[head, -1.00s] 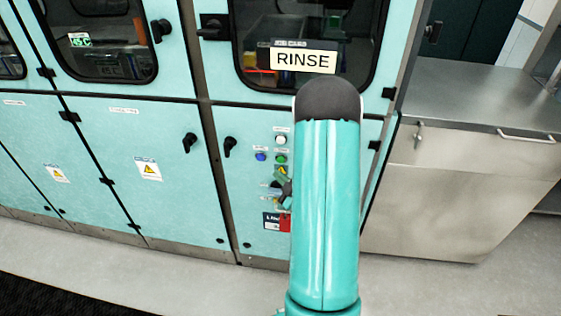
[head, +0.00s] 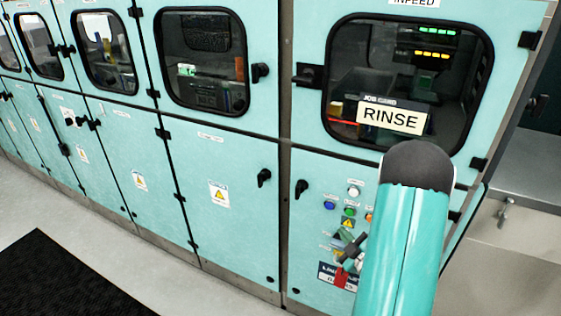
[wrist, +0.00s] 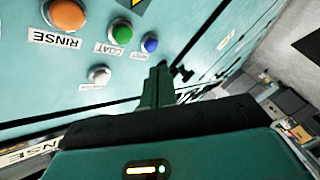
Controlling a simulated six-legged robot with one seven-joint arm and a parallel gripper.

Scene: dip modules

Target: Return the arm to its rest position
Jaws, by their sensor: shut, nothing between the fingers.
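My gripper (wrist: 160,72) shows in the wrist view as dark green fingers, closed together with nothing between them. It points toward the teal cabinet front, beside a row of buttons; I cannot tell the exact gap. In the head view my teal arm rises at the lower right, its dark rounded joint just below the RINSE sign (head: 393,118). The arm hides part of the control panel, and my gripper is mostly hidden behind it.
The teal cabinet row (head: 230,170) has windows, black handles and a button panel. An orange button (wrist: 64,14), green button (wrist: 120,33) and blue button (wrist: 150,44) are close in the wrist view. A black mat (head: 60,280) lies on open grey floor at left.

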